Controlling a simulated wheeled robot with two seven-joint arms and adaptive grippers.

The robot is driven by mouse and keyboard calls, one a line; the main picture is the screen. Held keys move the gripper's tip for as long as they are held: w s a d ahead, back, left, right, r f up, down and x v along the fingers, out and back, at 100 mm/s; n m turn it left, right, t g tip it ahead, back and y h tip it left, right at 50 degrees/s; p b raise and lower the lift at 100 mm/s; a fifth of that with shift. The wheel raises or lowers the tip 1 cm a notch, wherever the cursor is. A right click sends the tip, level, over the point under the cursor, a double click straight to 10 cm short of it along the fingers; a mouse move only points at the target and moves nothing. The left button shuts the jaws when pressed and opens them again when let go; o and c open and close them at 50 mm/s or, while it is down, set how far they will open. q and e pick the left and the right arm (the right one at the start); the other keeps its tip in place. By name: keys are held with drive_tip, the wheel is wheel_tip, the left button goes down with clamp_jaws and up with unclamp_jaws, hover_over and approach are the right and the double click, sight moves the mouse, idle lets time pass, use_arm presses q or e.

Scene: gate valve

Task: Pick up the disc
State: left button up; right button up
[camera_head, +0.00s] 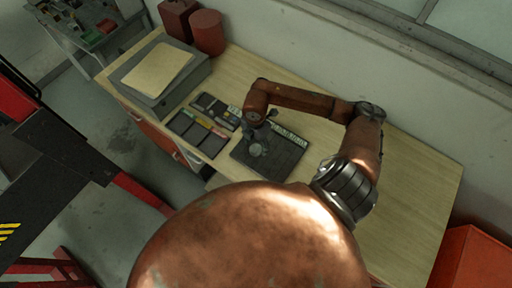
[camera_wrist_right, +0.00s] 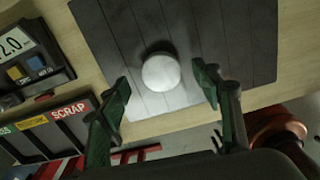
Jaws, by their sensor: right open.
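The disc (camera_wrist_right: 161,73) is a round, pale grey piece lying on a dark lined mat (camera_wrist_right: 232,32) in the right wrist view. In the head view the disc (camera_head: 257,151) shows as a small light spot on the mat (camera_head: 288,158), partly covered by my gripper. My right gripper (camera_wrist_right: 161,80) is open, with one green finger on each side of the disc in the picture and a gap to both. In the head view my right gripper (camera_head: 262,134) is above the mat; its height over the disc is hard to judge. My left gripper is not in view.
A tray with coloured labels, one reading SCRAP (camera_wrist_right: 70,118), lies left of the mat. A small black device (camera_wrist_right: 32,60) is beside it. A grey case (camera_head: 160,72) and red containers (camera_head: 207,32) stand farther back. The bench's right part (camera_head: 415,190) is clear.

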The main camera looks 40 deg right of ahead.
sight(256, 150)
drive_tip(key=shift+a+f, duration=0.15)
drive_tip(key=shift+f, duration=1)
drive_tip(key=shift+c, duration=0.6)
drive_tip(key=c, duration=1.4)
